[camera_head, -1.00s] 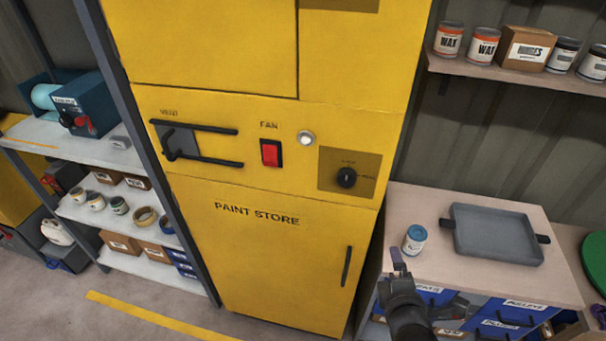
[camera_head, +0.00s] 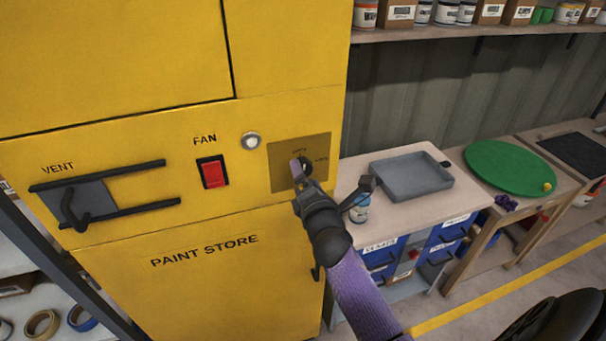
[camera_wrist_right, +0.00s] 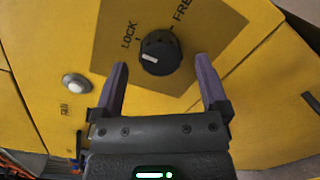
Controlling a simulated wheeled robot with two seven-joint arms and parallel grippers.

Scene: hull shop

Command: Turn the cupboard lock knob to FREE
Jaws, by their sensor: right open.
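The black lock knob (camera_wrist_right: 160,53) sits on a darker square plate (camera_wrist_right: 113,62) on the yellow cupboard (camera_head: 120,120). In the right wrist view the words LOCK and FREE are printed beside it, and the knob's white mark lies on its lower left part. My right gripper (camera_wrist_right: 166,80) is open, its two purple-grey fingers to either side below the knob and apart from it. In the head view my right gripper (camera_head: 335,178) is in front of the plate and partly hides the knob (camera_head: 304,162). My left gripper is not in view.
The cupboard front carries a vent handle (camera_head: 105,190), a red fan switch (camera_head: 213,173) and a round white button (camera_head: 251,141).

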